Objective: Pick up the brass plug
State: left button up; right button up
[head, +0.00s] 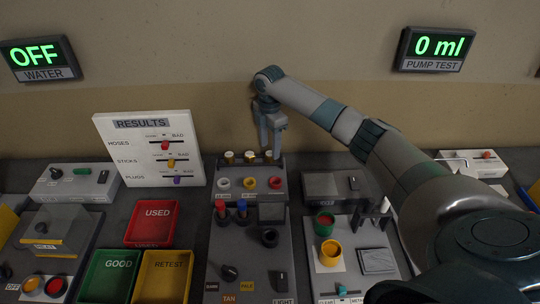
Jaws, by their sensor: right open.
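Several small upright pieces with gold-coloured tops stand in a row at the back of a grey panel in the head view. The left one (229,157) and the middle one (250,157) show clearly. The right one (268,156) is just under my right gripper. I cannot tell which is the brass plug. My right gripper (269,146) points down, its fingers open, at the right end of the row. Whether the fingers surround the right piece or stay above it is unclear. My left gripper is out of view.
White, yellow and red rings (249,183) sit in front of the row. Red (152,224), green and yellow trays lie to the left. A RESULTS board (150,148) stands behind them.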

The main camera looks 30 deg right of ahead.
aim_at(270, 153)
jog(key=shift+f+p, duration=0.55)
jog(key=shift+f, duration=1.2)
jog(key=c, duration=1.2)
